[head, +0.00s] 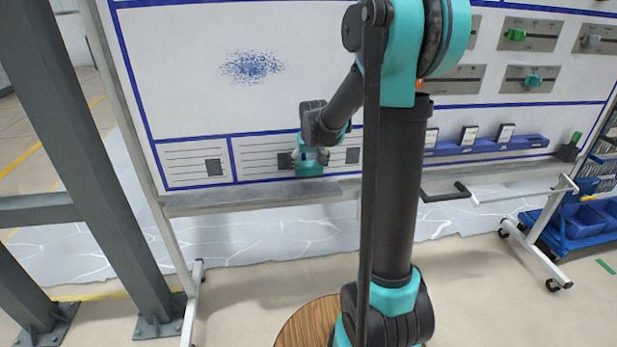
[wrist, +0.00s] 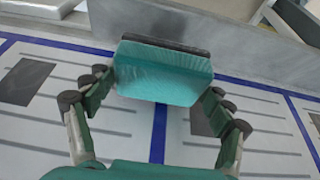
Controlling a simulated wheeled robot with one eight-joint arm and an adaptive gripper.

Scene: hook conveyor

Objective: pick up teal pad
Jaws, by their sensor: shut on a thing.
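The teal pad (wrist: 163,76) is a block with a teal face and a dark strip along its far edge. In the wrist view it sits between the two fingers of my gripper (wrist: 160,88), which are shut on its sides. In the head view my gripper (head: 311,156) is low in front of the whiteboard, just above its ledge, and the teal pad (head: 309,171) shows at its lower end. Whether the pad touches the board or the ledge is unclear.
The whiteboard (head: 190,85) has a speckled blue ink patch (head: 252,67) above my gripper. A grey ledge (head: 255,197) runs along its bottom. Sliders, including a green one (head: 517,35), and a blue rack (head: 485,145) are to the right. A grey steel post (head: 85,130) stands left.

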